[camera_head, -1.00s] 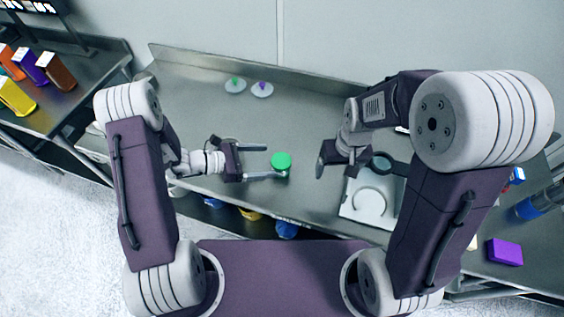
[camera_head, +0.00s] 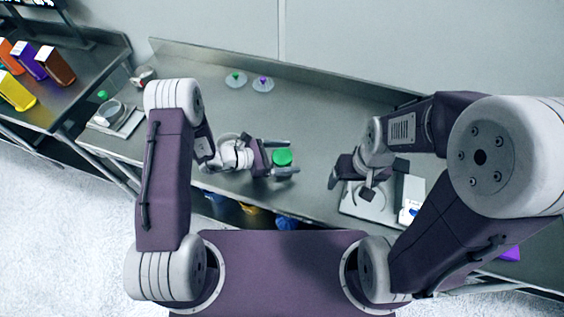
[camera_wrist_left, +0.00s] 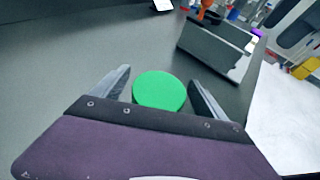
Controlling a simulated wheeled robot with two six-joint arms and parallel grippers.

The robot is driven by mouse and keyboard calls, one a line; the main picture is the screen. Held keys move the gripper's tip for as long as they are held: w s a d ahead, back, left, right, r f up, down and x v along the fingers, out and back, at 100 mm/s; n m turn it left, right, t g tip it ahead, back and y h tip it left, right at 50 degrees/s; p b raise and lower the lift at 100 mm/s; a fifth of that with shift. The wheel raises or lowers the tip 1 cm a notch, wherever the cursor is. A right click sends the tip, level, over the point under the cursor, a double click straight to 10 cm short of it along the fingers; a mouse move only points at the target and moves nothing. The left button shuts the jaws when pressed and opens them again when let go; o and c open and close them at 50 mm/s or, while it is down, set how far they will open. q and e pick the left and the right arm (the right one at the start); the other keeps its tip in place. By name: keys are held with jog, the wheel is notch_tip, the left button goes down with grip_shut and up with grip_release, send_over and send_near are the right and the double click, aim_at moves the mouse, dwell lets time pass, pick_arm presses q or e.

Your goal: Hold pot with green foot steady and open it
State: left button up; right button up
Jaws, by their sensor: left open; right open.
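The pot with the green foot (camera_head: 282,157) stands near the front of the metal bench; mostly its round green face shows, and its body is largely hidden. My left gripper (camera_head: 290,157) is open, with one finger on either side of the pot. In the left wrist view, the green disc (camera_wrist_left: 159,91) lies between the two spread fingers of the left gripper (camera_wrist_left: 159,84), with a gap showing on each side. My right gripper (camera_head: 350,186) is open and empty, to the right of the pot, above a pale plate.
The pale plate (camera_head: 352,209) lies at the bench's front right. Two clear discs with a green knob (camera_head: 236,78) and a purple knob (camera_head: 263,83) lie at the back. The bench middle is clear.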

pick_arm(q)
jog(key=shift+x, duration=0.9)
jog(key=shift+a, duration=0.15)
jog(key=c, duration=0.5)
jog(key=shift+r, duration=0.1)
grip_shut()
jog(key=shift+r, duration=0.1)
jog(key=shift+r, duration=0.3)
notch_tip(320, 180, up, 3)
jog(key=shift+w+f, duration=0.1)
jog(key=shift+f, duration=0.1)
jog(key=s+d+r+b, duration=0.2)
jog(key=s+d+r, duration=0.4)
jog(key=d, duration=0.3)
jog(key=shift+s+d+r, duration=0.35)
jog(key=shift+d+r, duration=0.05)
jog(key=shift+r, duration=0.4)
